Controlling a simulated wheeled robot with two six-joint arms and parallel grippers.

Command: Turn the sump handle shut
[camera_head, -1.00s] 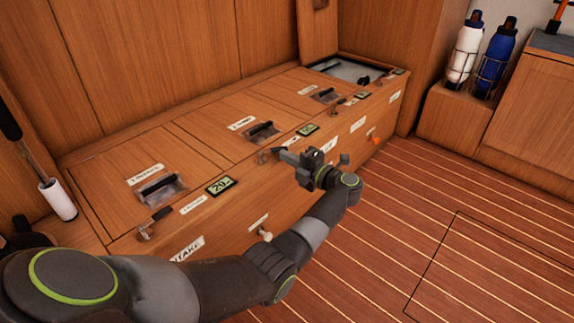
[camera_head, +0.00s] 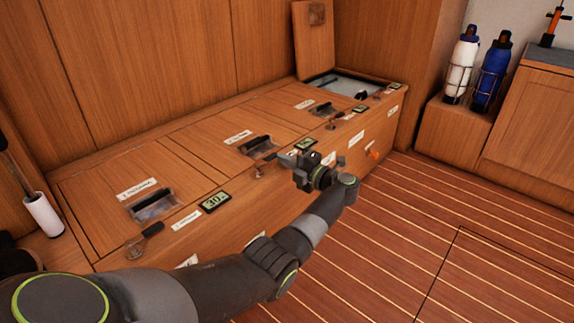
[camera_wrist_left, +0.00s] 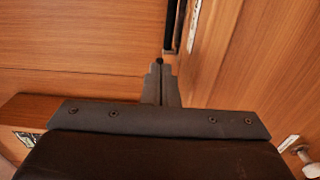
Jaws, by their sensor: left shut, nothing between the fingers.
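A wooden bench has several hatches with small black-gripped lever handles along its front top edge. The labels are too small to read, so I cannot tell which handle is the sump's. One lever handle (camera_head: 144,240) is at the near left end, one (camera_head: 263,170) is beside my left gripper, and one (camera_head: 333,122) is farther back. My left gripper (camera_head: 285,158) is shut and empty over the bench's front edge. In the left wrist view the shut fingertips (camera_wrist_left: 159,65) are close to a dark upright bar (camera_wrist_left: 171,25); I cannot tell whether they touch. My right gripper is out of view.
The far hatch lid (camera_head: 313,40) stands upright over an open compartment (camera_head: 345,86). An orange knob (camera_head: 372,153) sticks out of the bench front. Green displays (camera_head: 215,202) sit along the edge. Bottles (camera_head: 490,72) stand in racks at right. The striped floor (camera_head: 420,235) is clear.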

